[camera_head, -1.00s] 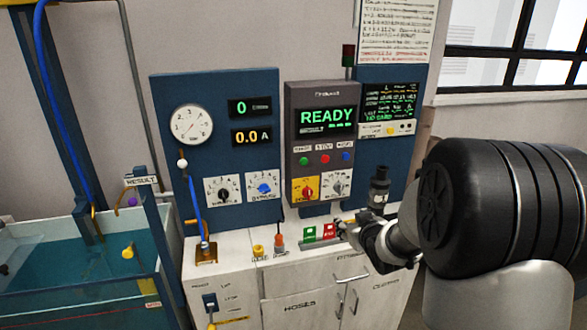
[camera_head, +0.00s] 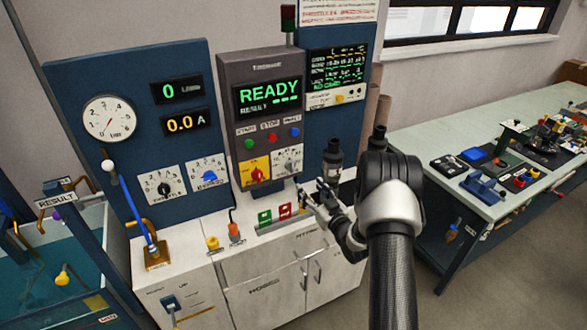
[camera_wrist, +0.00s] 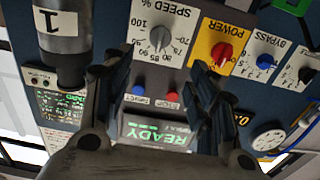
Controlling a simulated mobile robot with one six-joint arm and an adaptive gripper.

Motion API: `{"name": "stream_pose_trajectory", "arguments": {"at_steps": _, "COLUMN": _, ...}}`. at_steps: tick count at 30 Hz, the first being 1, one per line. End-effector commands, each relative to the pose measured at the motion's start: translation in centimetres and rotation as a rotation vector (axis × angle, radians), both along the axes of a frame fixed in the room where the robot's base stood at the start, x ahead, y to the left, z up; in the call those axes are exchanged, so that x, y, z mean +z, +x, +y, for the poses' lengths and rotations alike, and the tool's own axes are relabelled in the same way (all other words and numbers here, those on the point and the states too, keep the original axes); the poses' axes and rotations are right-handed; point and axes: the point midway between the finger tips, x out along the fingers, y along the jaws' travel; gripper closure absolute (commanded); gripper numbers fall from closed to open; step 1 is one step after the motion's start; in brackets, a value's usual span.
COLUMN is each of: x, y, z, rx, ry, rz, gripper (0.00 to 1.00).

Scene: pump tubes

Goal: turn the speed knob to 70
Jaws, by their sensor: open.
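The grey speed knob (camera_wrist: 160,37) sits on a white dial plate marked SPEED %, which appears upside down in the wrist view. Numbers such as 70, 75, 80, 90 and 100 show around it; I cannot tell exactly where its pointer stands. In the head view the speed knob (camera_head: 289,163) is on the grey control panel, right of the red power knob (camera_head: 257,173). My gripper (camera_wrist: 158,72) is open and empty, its two dark fingers apart and apparently clear of the knob. In the head view my gripper (camera_head: 312,198) is just below and right of the speed dial, partly hard to make out.
The display (camera_head: 268,97) reads READY above green, red and blue buttons. The throttle knob (camera_head: 164,187) and blue bypass knob (camera_head: 209,177) are left. A dark cylinder (camera_wrist: 62,35) marked 1 stands close beside my gripper. A workbench (camera_head: 440,153) with parts stands right.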

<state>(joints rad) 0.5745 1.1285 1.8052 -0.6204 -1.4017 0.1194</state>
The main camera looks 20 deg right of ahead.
Motion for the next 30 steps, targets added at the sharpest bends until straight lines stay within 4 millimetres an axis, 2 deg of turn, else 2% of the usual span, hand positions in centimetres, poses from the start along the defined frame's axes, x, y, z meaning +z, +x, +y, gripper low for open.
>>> {"name": "stream_pose_trajectory", "arguments": {"at_steps": 6, "x": 0.0, "y": 5.0, "z": 0.3, "rx": 0.001, "ry": -0.001, "rz": -0.003, "gripper": 0.47}}
{"name": "stream_pose_trajectory", "arguments": {"at_steps": 15, "x": -0.1, "y": 10.9, "z": 0.5, "rx": 0.0, "ry": -0.001, "rz": -0.001, "gripper": 0.47}}
{"name": "stream_pose_trajectory", "arguments": {"at_steps": 21, "x": -0.1, "y": 12.8, "z": 0.4, "rx": -0.001, "ry": 0.0, "rz": 0.001, "gripper": 0.47}}
{"name": "stream_pose_trajectory", "arguments": {"at_steps": 30, "x": 0.0, "y": 13.2, "z": 0.5, "rx": -0.002, "ry": 0.001, "rz": 0.001, "gripper": 0.47}}
